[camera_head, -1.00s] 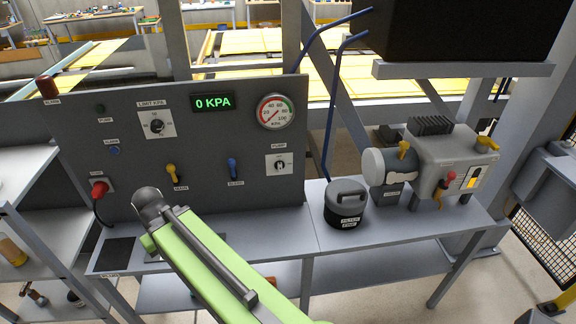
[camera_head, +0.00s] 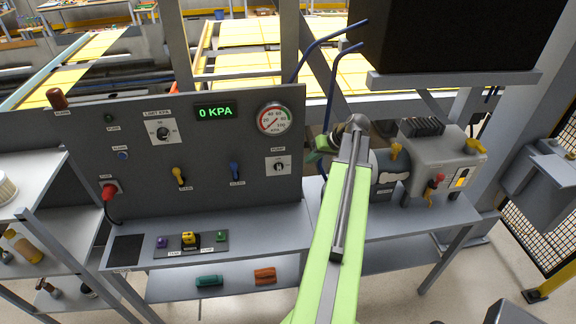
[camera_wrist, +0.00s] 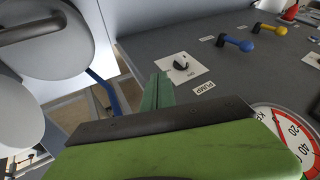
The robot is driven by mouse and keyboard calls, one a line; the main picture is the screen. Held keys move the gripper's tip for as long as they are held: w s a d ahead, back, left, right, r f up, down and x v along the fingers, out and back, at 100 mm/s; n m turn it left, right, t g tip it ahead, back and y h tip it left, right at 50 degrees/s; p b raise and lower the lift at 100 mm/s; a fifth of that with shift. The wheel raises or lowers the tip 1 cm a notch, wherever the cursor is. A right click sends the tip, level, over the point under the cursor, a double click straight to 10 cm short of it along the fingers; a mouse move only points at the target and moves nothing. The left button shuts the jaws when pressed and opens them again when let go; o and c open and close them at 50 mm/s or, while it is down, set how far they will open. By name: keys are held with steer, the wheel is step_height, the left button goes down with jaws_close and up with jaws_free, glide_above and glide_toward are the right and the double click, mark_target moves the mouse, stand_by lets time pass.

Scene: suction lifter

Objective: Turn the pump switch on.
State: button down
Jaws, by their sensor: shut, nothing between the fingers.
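The pump switch (camera_head: 279,167) is a small black rotary knob on a white plate, on the right part of the grey panel (camera_head: 140,190) under the gauge. It also shows in the wrist view (camera_wrist: 181,64), beside the PUMP label; I cannot read its set position for certain. My gripper (camera_head: 311,153) is just right of the panel's right edge in the head view, partly hidden by my arm. In the wrist view its green fingers (camera_wrist: 157,88) are shut and empty, with their tips close to the switch plate. I see no clear contact with the knob.
The display (camera_head: 215,112) reads 0 KPA, beside a round gauge (camera_head: 273,118). Yellow (camera_head: 179,177) and blue (camera_head: 235,172) levers sit left of the switch. The pump (camera_head: 440,160) stands right of my arm, and blue hoses (camera_head: 333,80) run above.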

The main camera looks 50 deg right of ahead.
mark_target(279, 169)
steer(key=w+a+f+b, duration=0.3)
steer(key=w+f+b, duration=0.4)
steer(key=w+b, duration=0.1)
steer(key=shift+a+f, duration=0.4)
